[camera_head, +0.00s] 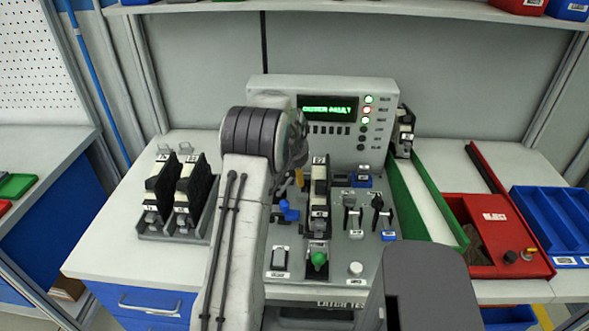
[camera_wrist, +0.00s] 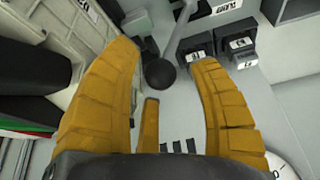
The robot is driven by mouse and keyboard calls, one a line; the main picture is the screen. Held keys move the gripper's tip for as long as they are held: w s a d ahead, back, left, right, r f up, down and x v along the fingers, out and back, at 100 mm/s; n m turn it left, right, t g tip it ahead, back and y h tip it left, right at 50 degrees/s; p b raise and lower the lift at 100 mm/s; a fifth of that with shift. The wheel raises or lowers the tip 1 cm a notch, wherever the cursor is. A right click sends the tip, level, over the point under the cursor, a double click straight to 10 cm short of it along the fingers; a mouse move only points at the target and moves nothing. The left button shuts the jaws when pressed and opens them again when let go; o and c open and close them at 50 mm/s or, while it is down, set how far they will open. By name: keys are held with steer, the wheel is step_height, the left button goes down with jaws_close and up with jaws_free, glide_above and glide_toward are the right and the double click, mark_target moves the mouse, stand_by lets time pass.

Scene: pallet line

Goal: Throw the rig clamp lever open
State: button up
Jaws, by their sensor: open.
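In the head view, my arm hides most of the gripper; only a bit of yellow finger (camera_head: 299,178) shows beside the test rig's upright module (camera_head: 319,190). The ball knob cannot be made out there.
A console with a lit green display (camera_head: 328,108) stands behind the rig. Two switch levers (camera_head: 351,205) and a green knob (camera_head: 318,259) are close by. A rack of modules (camera_head: 165,236) stands left; a red reject bin (camera_head: 510,258) and blue tray (camera_head: 563,222) stand right.

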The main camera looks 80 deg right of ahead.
steer(key=shift+x, duration=0.85)
jaws_close()
